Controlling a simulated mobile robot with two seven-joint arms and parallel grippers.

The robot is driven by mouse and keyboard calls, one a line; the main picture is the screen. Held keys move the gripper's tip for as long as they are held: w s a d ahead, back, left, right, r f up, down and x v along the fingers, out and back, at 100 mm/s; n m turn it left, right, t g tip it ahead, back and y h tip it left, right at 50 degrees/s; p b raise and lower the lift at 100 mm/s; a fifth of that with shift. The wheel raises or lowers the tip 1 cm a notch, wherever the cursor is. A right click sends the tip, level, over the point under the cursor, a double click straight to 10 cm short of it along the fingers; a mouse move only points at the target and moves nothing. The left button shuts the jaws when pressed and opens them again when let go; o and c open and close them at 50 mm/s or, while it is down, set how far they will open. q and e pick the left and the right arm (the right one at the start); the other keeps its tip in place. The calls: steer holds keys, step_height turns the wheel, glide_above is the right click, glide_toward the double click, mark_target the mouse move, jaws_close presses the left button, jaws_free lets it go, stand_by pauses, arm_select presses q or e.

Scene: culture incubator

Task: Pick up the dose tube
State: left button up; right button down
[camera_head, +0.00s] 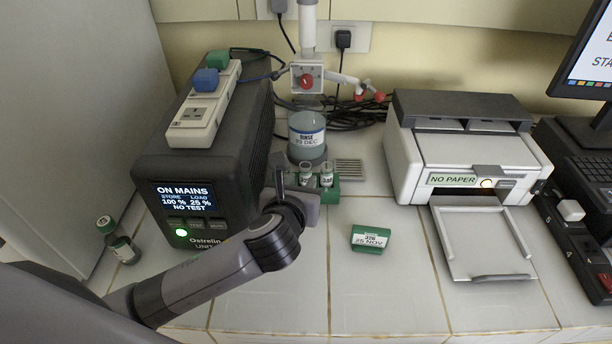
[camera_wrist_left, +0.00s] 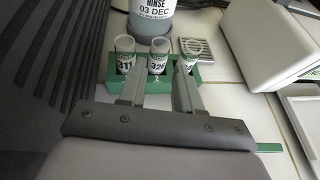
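A green rack (camera_head: 329,195) holds several clear tubes with white labels, upright. In the left wrist view the rack (camera_wrist_left: 206,73) shows a tube marked 311 (camera_wrist_left: 125,64) on the left, a tube that seems to read 326 (camera_wrist_left: 157,64) in the middle, and a third tube (camera_wrist_left: 187,63) partly hidden by a finger. My left gripper (camera_wrist_left: 158,82) is open, its fingers either side of the middle tube with gaps showing. In the head view my left gripper (camera_head: 294,188) is at the rack's left front and hides part of it. My right gripper is out of view.
A green block (camera_head: 370,238) labelled 326, 25 NOV lies on the tiles. A rinse bottle (camera_head: 307,136) stands behind the rack. A dark power unit (camera_head: 205,165) is left, a printer (camera_head: 462,150) right. Front tiles are clear.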

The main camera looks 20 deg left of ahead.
mark_target(304, 174)
arm_select(q)
steer(key=shift+x, duration=2.55)
steer(key=shift+a+r, duration=0.1)
jaws_close()
